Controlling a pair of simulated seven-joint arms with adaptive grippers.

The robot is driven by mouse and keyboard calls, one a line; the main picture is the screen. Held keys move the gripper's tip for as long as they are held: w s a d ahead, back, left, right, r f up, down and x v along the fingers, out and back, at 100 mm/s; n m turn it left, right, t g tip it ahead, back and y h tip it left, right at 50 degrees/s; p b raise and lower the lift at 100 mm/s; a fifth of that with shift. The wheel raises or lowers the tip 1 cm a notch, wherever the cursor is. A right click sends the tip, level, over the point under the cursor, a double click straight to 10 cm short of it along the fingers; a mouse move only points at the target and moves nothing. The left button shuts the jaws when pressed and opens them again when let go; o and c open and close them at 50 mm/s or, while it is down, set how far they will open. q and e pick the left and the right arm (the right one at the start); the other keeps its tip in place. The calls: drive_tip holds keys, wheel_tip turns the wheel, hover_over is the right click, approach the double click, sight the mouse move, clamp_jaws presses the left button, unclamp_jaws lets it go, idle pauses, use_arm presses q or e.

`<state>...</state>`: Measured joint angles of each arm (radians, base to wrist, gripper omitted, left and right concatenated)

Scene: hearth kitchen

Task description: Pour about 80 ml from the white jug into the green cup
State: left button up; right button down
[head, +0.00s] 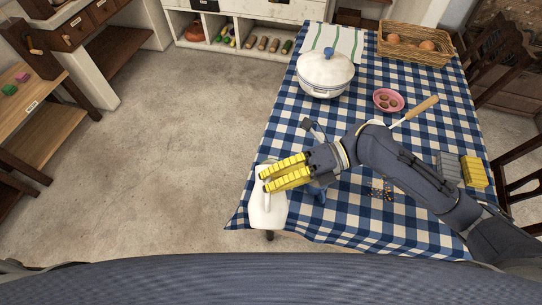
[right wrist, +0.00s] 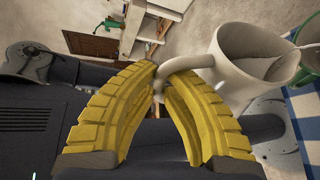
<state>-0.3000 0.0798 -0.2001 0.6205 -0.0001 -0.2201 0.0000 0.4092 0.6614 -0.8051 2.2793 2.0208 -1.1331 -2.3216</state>
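The white jug (head: 267,208) is at the table's near left corner in the head view, partly covered by my yellow fingers. My right gripper (head: 266,180) is at the jug's handle. In the right wrist view, the yellow fingers (right wrist: 161,78) close around the handle of the jug (right wrist: 240,75), whose open mouth shows. I cannot tell whether the jug touches the table. The green cup (right wrist: 309,62) shows partly at the right edge of the wrist view, beyond the jug. I cannot make out the cup in the head view. My left gripper is not in view.
A blue-checked cloth (head: 290,110) covers the table. A white lidded pot (head: 325,75), pink bowl (head: 388,100), wooden-handled utensil (head: 415,110), egg basket (head: 415,45) and yellow sponge (head: 474,172) stand farther off. My right arm crosses the table. Bare floor lies left.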

sight(270, 209)
drive_tip(key=shift+w+r, duration=0.3)
drive_tip(key=shift+w, duration=0.3)
idle(0.5)
drive_tip(key=shift+w+r+m+g, duration=0.25)
drive_tip(key=shift+w+m+g, duration=0.1)
drive_tip(key=shift+m, duration=0.15)
idle(0.7)
drive_tip(key=shift+s, duration=0.25)
drive_tip(key=s, duration=0.1)
drive_tip(key=s+f+n+t, duration=0.1)
drive_tip(key=s, duration=0.1)
drive_tip(key=s+f+n, duration=0.1)
drive_tip(key=shift+s+f, duration=0.15)
drive_tip(key=shift+s, duration=0.15)
drive_tip(key=shift+s+a+f+n+t+h+p, duration=0.1)
drive_tip(key=shift+s+f+n+t+h+p, duration=0.15)
drive_tip(key=shift+s+f+n+t, duration=0.3)
drive_tip(key=shift+s+a+f+n+t+h+p, duration=0.1)
drive_tip(key=shift+s+f+n+t+h+p, duration=0.2)
drive_tip(key=shift+f, duration=0.45)
idle(0.8)
